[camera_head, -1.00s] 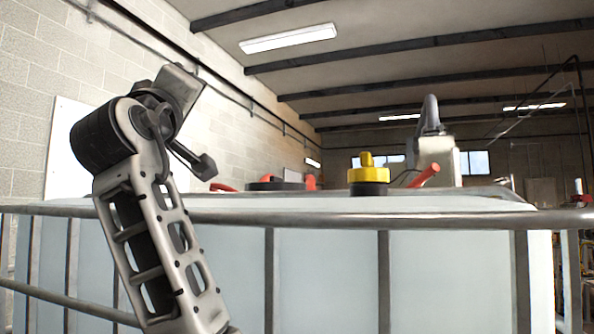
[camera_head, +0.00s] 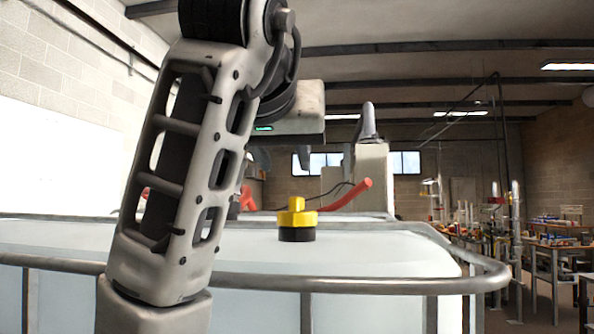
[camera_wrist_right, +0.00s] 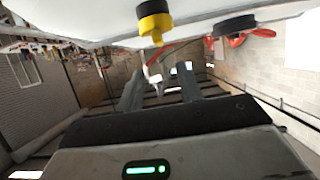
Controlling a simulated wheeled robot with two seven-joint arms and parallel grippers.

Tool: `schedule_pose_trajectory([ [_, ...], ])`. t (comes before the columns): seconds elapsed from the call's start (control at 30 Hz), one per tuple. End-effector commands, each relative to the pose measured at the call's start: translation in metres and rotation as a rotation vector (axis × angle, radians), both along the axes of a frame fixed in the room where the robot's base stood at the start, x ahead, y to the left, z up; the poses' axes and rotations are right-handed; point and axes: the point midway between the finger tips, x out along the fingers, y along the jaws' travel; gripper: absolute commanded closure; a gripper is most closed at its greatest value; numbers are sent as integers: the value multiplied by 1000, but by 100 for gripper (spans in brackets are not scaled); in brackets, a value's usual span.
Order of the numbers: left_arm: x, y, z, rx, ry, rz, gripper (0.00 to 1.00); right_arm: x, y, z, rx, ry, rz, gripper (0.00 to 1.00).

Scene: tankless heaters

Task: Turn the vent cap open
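The vent cap (camera_head: 297,217) is yellow with a stem on top and a black base. It stands upright on the white tank (camera_head: 375,254). In the right wrist view, which is upside down, the vent cap (camera_wrist_right: 153,22) hangs from the top, beyond the fingers. My right gripper (camera_head: 282,160) is above and behind the cap in the head view, apart from it. Its two fingers are spread with nothing between them; the open right gripper (camera_wrist_right: 161,88) also shows in the wrist view. My left gripper is not in view.
A metal rail (camera_head: 370,286) runs around the tank top. A red lever (camera_head: 347,196) rises right of the cap. A black lid (camera_wrist_right: 234,25) with red levers sits on the tank. Shelves and a workbench (camera_head: 556,255) stand at the far right.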

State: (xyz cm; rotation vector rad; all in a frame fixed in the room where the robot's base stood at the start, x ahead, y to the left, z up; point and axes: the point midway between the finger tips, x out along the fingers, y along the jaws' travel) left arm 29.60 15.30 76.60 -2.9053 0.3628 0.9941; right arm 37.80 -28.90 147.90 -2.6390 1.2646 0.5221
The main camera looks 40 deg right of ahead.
Motion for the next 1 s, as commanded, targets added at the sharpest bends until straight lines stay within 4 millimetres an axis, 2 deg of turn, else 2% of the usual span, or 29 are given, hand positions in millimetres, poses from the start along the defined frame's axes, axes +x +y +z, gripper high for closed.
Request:
schedule_pose_trajectory([
  [0.03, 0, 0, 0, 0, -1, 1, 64, 8, -12, -7, 3, 6, -7, 64],
  [0.2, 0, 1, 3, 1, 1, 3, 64, 29, -39, -21, 2, 7, -6, 64],
  [0.5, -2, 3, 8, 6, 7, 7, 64, 62, -79, -42, 1, 5, -5, 64],
  [0.7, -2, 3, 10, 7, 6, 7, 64, 72, -91, -49, 0, 3, -2, 64],
  [1.0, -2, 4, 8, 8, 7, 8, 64, 74, -93, -51, 0, 3, -2, 64],
])
